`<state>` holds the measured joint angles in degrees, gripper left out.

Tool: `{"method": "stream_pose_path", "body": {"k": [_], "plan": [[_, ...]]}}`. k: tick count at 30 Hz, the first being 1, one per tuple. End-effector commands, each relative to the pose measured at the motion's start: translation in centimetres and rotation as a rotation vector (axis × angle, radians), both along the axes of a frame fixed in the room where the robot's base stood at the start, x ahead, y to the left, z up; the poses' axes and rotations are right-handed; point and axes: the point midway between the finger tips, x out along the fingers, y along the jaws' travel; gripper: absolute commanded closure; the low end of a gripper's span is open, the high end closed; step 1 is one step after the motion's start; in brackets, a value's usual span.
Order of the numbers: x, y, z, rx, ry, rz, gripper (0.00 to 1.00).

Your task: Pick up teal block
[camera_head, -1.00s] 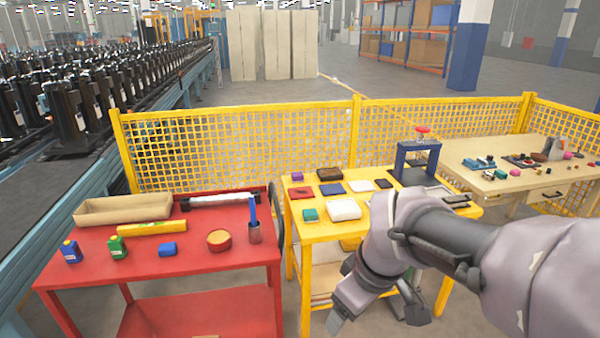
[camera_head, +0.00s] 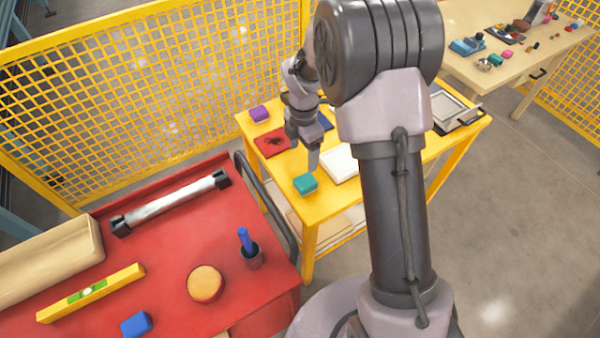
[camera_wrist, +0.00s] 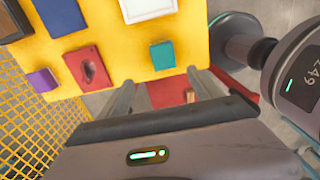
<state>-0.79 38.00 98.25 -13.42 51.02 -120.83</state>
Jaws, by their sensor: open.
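The teal block (camera_head: 305,184) lies near the front left corner of the yellow table (camera_head: 320,209). The wrist view also shows the teal block (camera_wrist: 162,55), ahead of and roughly between my two fingers. My gripper (camera_head: 313,160) points down above and just behind the block in the head view. In the wrist view my gripper (camera_wrist: 163,84) has its fingers apart with nothing between them. The gap between fingertips and block is hard to judge.
A white tray (camera_head: 342,162) lies right of the block, with a red piece (camera_head: 271,143) and a purple block (camera_head: 260,114) behind it. The red table (camera_head: 190,240) stands to the left, holding a cup with a blue tool (camera_head: 247,243). Yellow mesh fencing (camera_head: 130,110) stands behind.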

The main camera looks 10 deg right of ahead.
Motion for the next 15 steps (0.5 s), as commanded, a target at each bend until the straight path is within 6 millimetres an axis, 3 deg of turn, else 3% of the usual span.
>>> {"method": "stream_pose_path", "body": {"k": [1, 6, 15], "plan": [[-0.1, 0.0, -2.3, 0.0, 0.003, -0.001, 0.25], [-0.1, 0.0, -6.9, 0.0, 0.002, -0.002, 0.25], [-0.3, -0.3, -10.2, 0.0, 0.0, -0.003, 0.25]]}}
